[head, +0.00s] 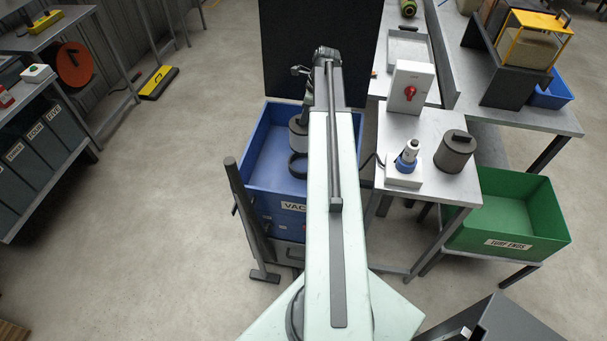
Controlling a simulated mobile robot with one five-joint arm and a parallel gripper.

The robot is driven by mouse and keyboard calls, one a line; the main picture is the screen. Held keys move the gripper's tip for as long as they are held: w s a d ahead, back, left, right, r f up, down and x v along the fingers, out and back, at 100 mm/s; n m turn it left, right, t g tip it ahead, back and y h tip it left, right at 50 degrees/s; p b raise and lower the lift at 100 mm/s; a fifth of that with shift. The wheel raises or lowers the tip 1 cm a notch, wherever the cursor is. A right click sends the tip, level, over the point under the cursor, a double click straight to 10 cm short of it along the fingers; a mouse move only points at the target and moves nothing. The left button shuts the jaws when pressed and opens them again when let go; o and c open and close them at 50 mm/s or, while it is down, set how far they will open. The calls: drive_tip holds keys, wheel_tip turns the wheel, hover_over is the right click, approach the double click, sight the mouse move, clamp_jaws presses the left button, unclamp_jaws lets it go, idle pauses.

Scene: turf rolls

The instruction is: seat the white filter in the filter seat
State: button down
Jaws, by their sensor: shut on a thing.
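My gripper points down and is shut on the top of the filter; the fingertips are small and partly hidden by my arm. The dark round ring of the filter seat (298,170) is inside the blue vacuum box (258,178). In the picture the filter is just beyond the ring, over the box. I cannot tell the exact height between them. My arm covers the right part of the box.
A dark grey cylinder with a handle (455,153) stands on the metal table (425,190) at right, beside a blue-and-white device (406,160) and a red-switch box (411,88). A black panel (290,50) stands behind the box. A green bin (520,215) is lower right.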

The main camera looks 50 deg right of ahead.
sight(305, 144)
wheel_tip(305, 144, down, 14)
drive_tip(key=b, duration=1.2)
drive_tip(key=shift+d+f, duration=0.1)
drive_tip(key=shift+f, duration=0.1)
drive_tip(key=shift+r, duration=0.25)
drive_tip(key=shift+f, duration=0.25)
drive_tip(key=c, duration=1.4)
unclamp_jaws()
drive_tip(key=shift+r, duration=0.1)
drive_tip(key=p+v, duration=1.2)
drive_tip(key=shift+r, duration=0.35)
drive_tip(key=shift+f, duration=0.1)
